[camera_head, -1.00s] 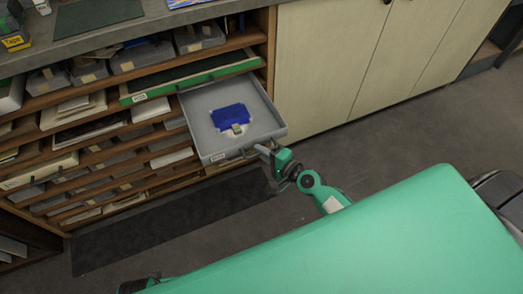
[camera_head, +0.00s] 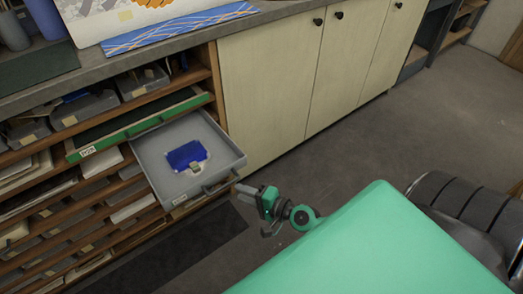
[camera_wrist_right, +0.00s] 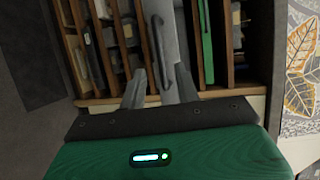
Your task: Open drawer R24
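A grey drawer (camera_head: 160,150) is pulled well out of the wooden cabinet in the head view. A blue item (camera_head: 186,154) with a small pale piece lies inside. Its front has a handle (camera_head: 217,185) and a small label too small to read surely. My right gripper (camera_head: 240,188) is at the right end of the drawer front, close to the handle; contact cannot be told. In the right wrist view its two fingers (camera_wrist_right: 161,72) are apart, and the grey drawer front with its handle (camera_wrist_right: 158,35) shows just beyond them. My left gripper is not in view.
A green-fronted drawer (camera_head: 135,127) above sticks out slightly. Shelves with grey boxes and papers (camera_head: 20,170) fill the cabinet. Pale cupboard doors (camera_head: 265,90) stand to the right. A dark mat (camera_head: 190,245) lies on the floor, and the floor at right is clear.

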